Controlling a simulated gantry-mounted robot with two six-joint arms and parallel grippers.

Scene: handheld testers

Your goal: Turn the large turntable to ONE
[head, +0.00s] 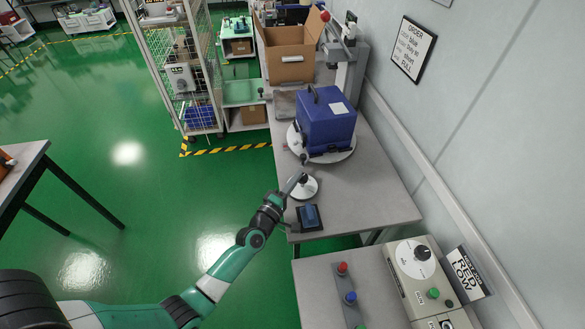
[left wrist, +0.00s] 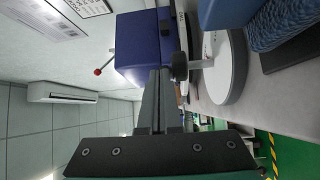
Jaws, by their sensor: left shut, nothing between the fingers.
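The large turntable (head: 340,156) is a white disc on the grey bench, with a blue case (head: 325,120) on top. In the left wrist view the case (left wrist: 140,42) is partly behind my fingers. A smaller white turntable (head: 306,190) with an upright peg stands nearer; its disc (left wrist: 232,75) and dark knob (left wrist: 180,66) also show in the left wrist view. My left gripper (head: 303,170) is shut and empty, near the large turntable's near-left edge and over the small one in the picture. I cannot tell whether it touches anything. My right gripper is not in view.
A blue item on a black pad (head: 309,217) lies at the bench's near corner. An open cardboard box (head: 288,52) stands behind the case. A control panel (head: 425,275) is at the lower right, and a wall bounds the right side.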

